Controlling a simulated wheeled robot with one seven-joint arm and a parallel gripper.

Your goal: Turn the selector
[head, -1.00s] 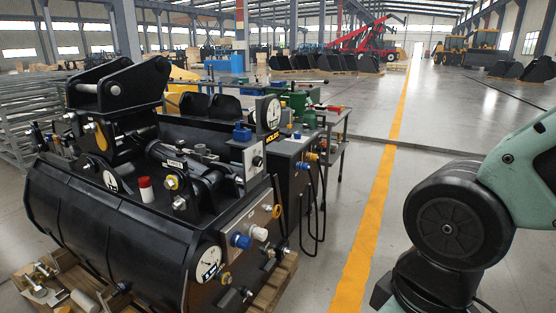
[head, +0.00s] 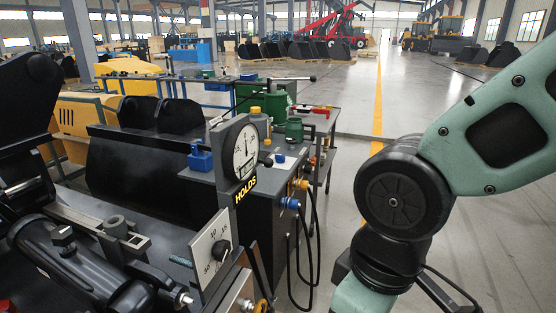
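A selector (head: 221,251) shows in the head view at the lower centre. It is a black round knob on a tilted pale plate with printed numbers around it. Which number the knob points at is too small to tell. A round white gauge (head: 244,147) stands on a dark post above and right of it, over a yellow "HOLDS" label (head: 245,190). My gripper is not in view; only links of my arm show at the right, well apart from the selector.
A black machine with a cylinder (head: 75,265) fills the lower left. A grey cabinet with blue and yellow couplers (head: 290,203) and hanging black hoses (head: 317,235) stands right of the selector. Green units (head: 270,100) stand behind. Open floor with a yellow line (head: 379,95) lies beyond.

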